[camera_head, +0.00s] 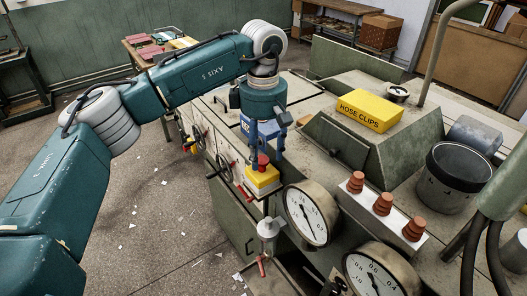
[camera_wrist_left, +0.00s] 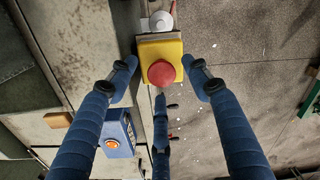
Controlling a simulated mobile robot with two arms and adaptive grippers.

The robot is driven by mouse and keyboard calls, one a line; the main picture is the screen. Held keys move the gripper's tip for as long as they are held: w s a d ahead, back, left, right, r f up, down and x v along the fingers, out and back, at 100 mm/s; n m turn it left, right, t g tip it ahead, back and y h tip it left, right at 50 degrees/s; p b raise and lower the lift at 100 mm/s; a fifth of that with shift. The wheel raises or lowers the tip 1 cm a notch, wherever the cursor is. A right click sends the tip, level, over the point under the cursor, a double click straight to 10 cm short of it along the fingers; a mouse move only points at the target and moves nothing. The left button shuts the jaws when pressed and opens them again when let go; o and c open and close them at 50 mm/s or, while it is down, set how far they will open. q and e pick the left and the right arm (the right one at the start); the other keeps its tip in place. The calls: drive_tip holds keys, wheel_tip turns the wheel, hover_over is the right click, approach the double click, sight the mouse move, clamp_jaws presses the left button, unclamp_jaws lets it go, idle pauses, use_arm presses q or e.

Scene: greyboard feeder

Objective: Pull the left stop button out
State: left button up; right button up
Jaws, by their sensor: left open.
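A red mushroom stop button (camera_head: 263,160) sits on a yellow housing (camera_head: 262,180) at the front edge of the machine. In the left wrist view the red button (camera_wrist_left: 161,73) and its yellow housing (camera_wrist_left: 160,46) show near the top centre. My left gripper (camera_head: 264,148) is open over the button, its blue fingers pointing down. In the left wrist view its fingers (camera_wrist_left: 162,76) spread around the button, with visible gaps on both sides. They hold nothing. The gripper partly hides the button in the head view. My right gripper is not in view.
A blue box (camera_wrist_left: 118,132) with an orange button is close to the left finger in the wrist view. Dial gauges (camera_head: 307,213), brown insulators (camera_head: 383,204), a grey bucket (camera_head: 456,178) and a yellow hose clips box (camera_head: 369,110) stand to the right. Open floor lies left.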

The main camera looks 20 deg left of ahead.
sight(264, 160)
use_arm(q)
wheel_tip(264, 160, up, 12)
idle(0.4)
drive_tip(key=shift+s+d+f, duration=0.1)
